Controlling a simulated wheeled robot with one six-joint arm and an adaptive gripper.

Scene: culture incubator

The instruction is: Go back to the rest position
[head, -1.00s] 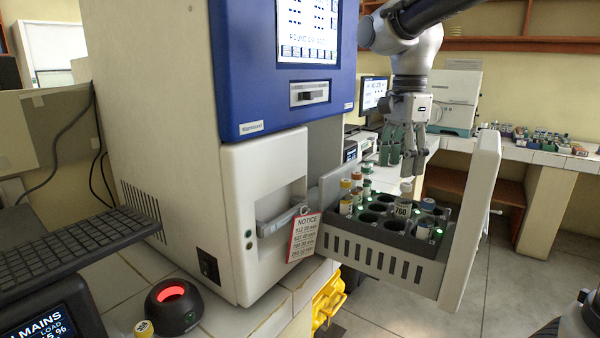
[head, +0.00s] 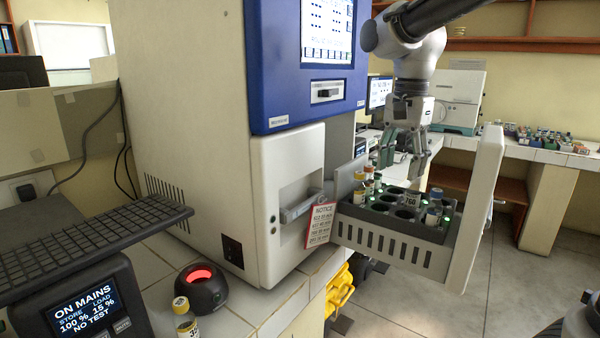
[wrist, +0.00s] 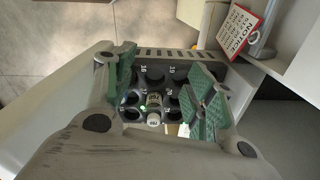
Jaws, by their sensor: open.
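My gripper (head: 404,148) is open and empty above the pulled-out drawer (head: 400,249) of the culture incubator (head: 215,130). In the wrist view my gripper (wrist: 160,95) has its green-padded fingers spread wide on both sides of the rack. The dark rack (head: 390,205) in the drawer holds several bottles. One bottle marked 760 (head: 410,200) stands upright in it, and a white-capped bottle (wrist: 154,112) shows between the fingers in the wrist view. Several other wells look empty.
A red NOTICE tag (head: 320,225) hangs by the drawer handle. A keyboard (head: 85,235), a display unit (head: 85,305), a red-lit black device (head: 202,288) and a yellow-capped bottle (head: 185,318) stand at left. The drawer's tall front panel (head: 476,210) rises right of the rack.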

